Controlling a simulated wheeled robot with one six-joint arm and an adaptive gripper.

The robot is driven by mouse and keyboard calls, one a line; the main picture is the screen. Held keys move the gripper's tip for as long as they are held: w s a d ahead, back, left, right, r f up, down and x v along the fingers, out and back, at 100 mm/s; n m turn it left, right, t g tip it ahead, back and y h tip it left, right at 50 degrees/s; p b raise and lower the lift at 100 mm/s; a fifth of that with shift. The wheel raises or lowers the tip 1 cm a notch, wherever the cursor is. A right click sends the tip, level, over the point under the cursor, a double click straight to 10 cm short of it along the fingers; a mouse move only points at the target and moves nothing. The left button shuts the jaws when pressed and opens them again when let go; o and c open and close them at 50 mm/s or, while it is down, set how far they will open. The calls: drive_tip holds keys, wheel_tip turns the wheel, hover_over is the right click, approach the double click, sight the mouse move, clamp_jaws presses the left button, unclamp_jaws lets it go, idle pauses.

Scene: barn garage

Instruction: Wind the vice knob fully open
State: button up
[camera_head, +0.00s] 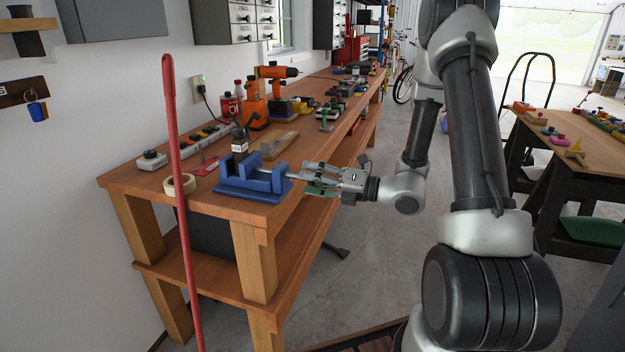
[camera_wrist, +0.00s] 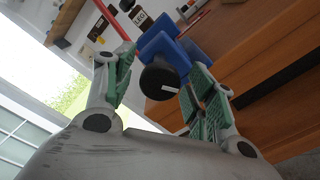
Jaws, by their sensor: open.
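The blue vice (camera_head: 252,182) stands upright near the front corner of the wooden workbench. It also shows in the wrist view (camera_wrist: 163,42), beyond its knob. The round black vice knob (camera_wrist: 160,80) has a white mark on its face and points toward my wrist camera. My gripper (camera_head: 302,180) comes in from the right, level with the vice's knob side. In the wrist view, its green-padded fingers (camera_wrist: 160,72) are spread on both sides of the knob, with gaps visible. I cannot tell how far the fingertips reach along it. The knob is not clear in the head view.
The workbench (camera_head: 130,182) holds a tape roll (camera_head: 180,184), a power strip (camera_head: 152,161), a wood plane (camera_head: 273,144) and an orange drill (camera_head: 277,72). A red pole (camera_head: 177,190) stands before its left end. A second table (camera_head: 583,146) is at right.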

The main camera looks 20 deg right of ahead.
drive_tip(key=shift+c, duration=0.3)
drive_tip(key=c, duration=1)
drive_tip(key=shift+o, duration=0.2)
drive_tip(key=shift+n, duration=0.4)
drive_tip(key=n, duration=0.3)
drive_tip(key=shift+n, duration=0.4)
drive_tip(key=n, duration=0.4)
drive_tip(key=shift+w+n, duration=0.1)
drive_tip(key=shift+n, duration=0.2)
drive_tip(key=n, duration=1.3)
drive_tip(key=shift+n, duration=0.4)
